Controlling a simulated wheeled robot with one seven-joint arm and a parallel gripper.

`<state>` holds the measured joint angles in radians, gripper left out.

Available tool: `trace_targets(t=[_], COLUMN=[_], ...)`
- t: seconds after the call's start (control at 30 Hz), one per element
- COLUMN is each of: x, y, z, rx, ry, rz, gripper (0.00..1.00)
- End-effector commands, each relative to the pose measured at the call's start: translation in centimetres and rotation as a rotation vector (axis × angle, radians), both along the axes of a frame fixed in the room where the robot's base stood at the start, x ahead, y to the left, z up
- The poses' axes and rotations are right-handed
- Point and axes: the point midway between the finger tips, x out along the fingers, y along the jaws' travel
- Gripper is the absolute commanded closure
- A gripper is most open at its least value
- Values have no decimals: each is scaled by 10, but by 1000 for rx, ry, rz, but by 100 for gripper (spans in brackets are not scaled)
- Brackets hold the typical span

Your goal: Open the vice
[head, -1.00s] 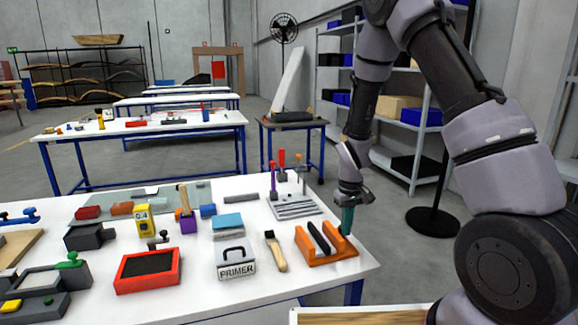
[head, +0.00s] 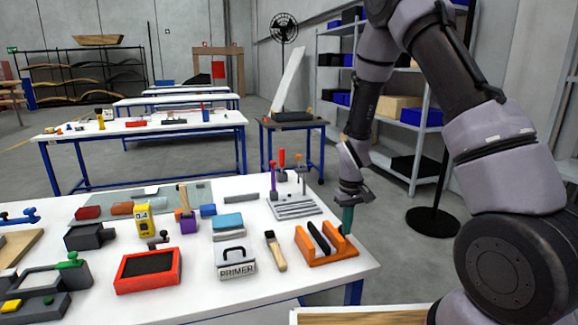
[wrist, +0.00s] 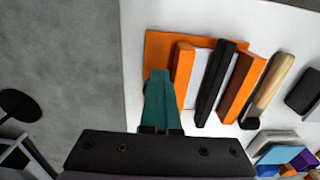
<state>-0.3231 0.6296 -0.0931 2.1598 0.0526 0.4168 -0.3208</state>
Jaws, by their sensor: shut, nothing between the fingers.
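An orange fixture with two upright walls, which looks like the vice (head: 318,259), stands at the right front corner of the white table. A black bar stands upright between its walls, with a gap beside it. The fixture also fills the upper middle of the wrist view (wrist: 158,44). My gripper (head: 347,226) is at its right end in the head view, pointing down. In the wrist view its teal fingers (wrist: 159,82) are together and empty, overlapping the orange base and close to one wall. I cannot tell whether they touch it.
A red-framed tray (head: 120,278) and a dark device with a green knob (head: 70,262) are farther left. Behind is a grey ribbed plate (head: 294,207). The table's right edge is close.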

Motion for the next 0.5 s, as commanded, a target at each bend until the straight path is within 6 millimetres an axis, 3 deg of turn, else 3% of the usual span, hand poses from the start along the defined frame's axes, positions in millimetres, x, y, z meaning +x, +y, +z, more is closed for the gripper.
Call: trace_targets(t=[0.5], x=[7], y=[-11], z=[1], rx=[0], ry=[-7], rz=[0], gripper=[100])
